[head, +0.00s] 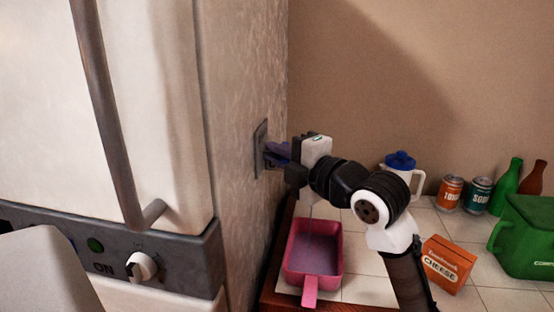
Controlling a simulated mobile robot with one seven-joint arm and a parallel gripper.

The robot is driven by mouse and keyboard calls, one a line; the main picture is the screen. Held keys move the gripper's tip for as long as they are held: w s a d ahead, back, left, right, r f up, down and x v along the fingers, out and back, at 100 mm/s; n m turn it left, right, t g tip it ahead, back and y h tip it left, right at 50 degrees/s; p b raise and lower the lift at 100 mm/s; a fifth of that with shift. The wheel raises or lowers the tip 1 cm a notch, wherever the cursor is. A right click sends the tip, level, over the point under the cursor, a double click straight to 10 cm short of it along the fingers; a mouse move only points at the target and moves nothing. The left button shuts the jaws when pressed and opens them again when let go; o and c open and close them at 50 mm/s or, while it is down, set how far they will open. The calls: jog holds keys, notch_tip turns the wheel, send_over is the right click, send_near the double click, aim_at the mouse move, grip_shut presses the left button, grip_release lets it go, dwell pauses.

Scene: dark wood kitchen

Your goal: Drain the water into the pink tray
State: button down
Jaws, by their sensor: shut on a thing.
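The pink tray (288,262) stands on the tiled counter below my gripper, its handle pointing toward the camera. A greyish-purple surface that looks like water (316,257) covers its bottom. A thin pale line, which looks like a stream of water (309,220), runs down into the tray from below my gripper. My gripper (284,162) is at the side of the white appliance, shut on a small dark-blue part (275,152) at a grey plate (261,148). The part looks like a valve or tap; my fingers hide much of it.
The white appliance (150,110) with a long bar handle and a knob (141,266) fills the left. On the counter at right are a cheese box (447,265), a blue-lidded jug (398,164), cans (451,192), bottles (507,186) and a green container (527,240).

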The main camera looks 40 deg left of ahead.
jog(key=c, duration=1.5)
grip_release()
jog(key=shift+d, duration=0.1)
jog(key=d+b, duration=0.1)
jog(key=d, duration=0.3)
jog(key=d+b, duration=0.1)
jog(key=d, duration=0.4)
jog(key=s+d+b, duration=0.1)
jog(key=d, duration=0.3)
jog(key=shift+d+b, duration=0.3)
jog(key=shift+b, duration=0.1)
